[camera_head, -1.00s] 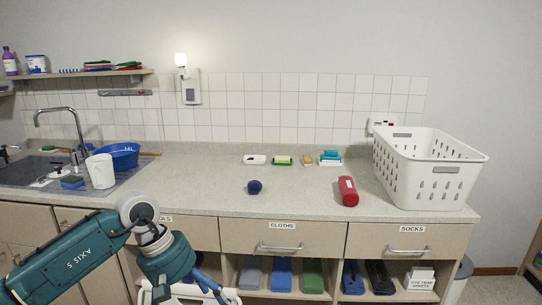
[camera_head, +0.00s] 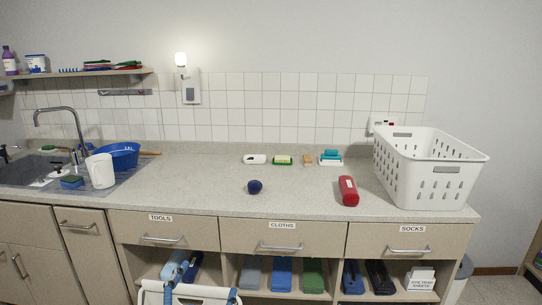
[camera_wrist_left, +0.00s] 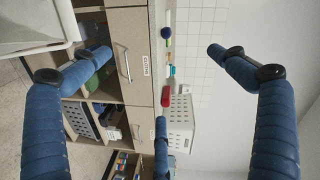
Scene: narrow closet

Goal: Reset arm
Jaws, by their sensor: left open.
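My left gripper (camera_wrist_left: 158,52) is open and empty in the left wrist view, its blue fingers spread wide. That view is turned sideways and looks along the drawer fronts and counter. In the head view, the left arm is out of sight, apart from blue parts at the bottom edge that look like its fingertips. My right gripper is not seen in the head view. The gripper touches none of the counter items.
The counter (camera_head: 310,190) bears a dark blue ball (camera_head: 255,187), a red bottle (camera_head: 348,190), a white basket (camera_head: 428,170) and several small cleaning items. A white-framed item (camera_head: 190,291) stands before the drawers. The sink is at left, with a blue basin (camera_head: 122,153).

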